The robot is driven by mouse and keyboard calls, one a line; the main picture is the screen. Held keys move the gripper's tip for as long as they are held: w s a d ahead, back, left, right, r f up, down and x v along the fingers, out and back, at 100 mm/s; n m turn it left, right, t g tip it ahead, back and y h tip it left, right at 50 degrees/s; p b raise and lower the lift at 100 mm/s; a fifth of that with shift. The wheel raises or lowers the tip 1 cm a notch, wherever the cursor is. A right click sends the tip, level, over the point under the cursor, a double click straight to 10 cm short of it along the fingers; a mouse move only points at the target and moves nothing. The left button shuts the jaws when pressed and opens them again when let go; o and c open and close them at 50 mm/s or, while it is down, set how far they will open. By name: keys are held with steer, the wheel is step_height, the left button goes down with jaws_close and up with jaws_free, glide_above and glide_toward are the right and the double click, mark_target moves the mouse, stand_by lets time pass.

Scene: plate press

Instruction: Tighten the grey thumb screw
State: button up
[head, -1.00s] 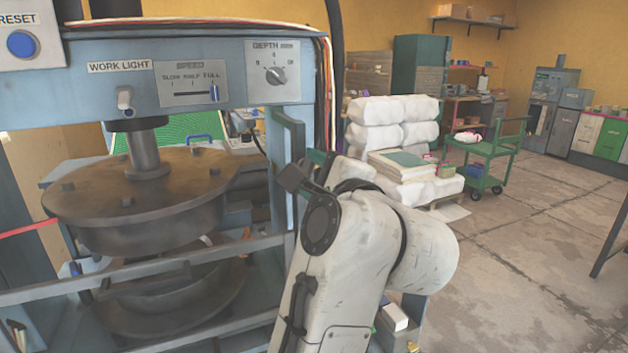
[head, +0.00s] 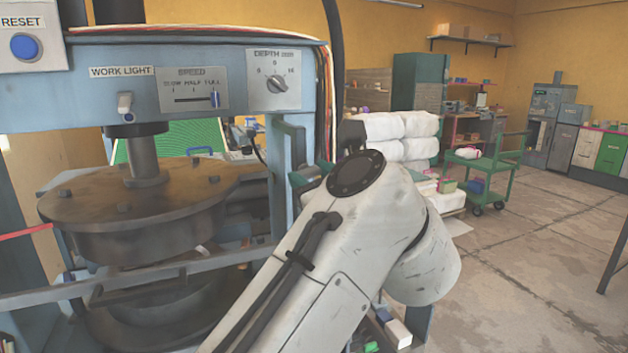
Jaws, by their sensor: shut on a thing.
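I cannot make out the grey thumb screw in the head view. My arm fills the lower middle and covers part of the press's right side. My gripper does not show; the arm hides that area. A dark piece shows just above the arm's round joint, and I cannot tell what it is. The press has a heavy round dark plate (head: 140,205) under a blue-grey head panel (head: 225,118). The plate hangs from a vertical shaft (head: 143,158).
The panel carries a depth knob (head: 277,84), a speed slider (head: 214,98) and a work light switch (head: 125,104). A blue-grey rail (head: 130,276) crosses the press front. White sacks (head: 400,130) and a green cart (head: 487,175) stand behind right. The floor (head: 530,260) at right is clear.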

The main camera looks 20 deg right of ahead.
steer(key=shift+f+m, duration=0.2)
steer(key=shift+m, duration=1.4)
steer(key=o, duration=1.1)
steer(key=shift+r, duration=0.1)
steer(key=shift+c, duration=0.2)
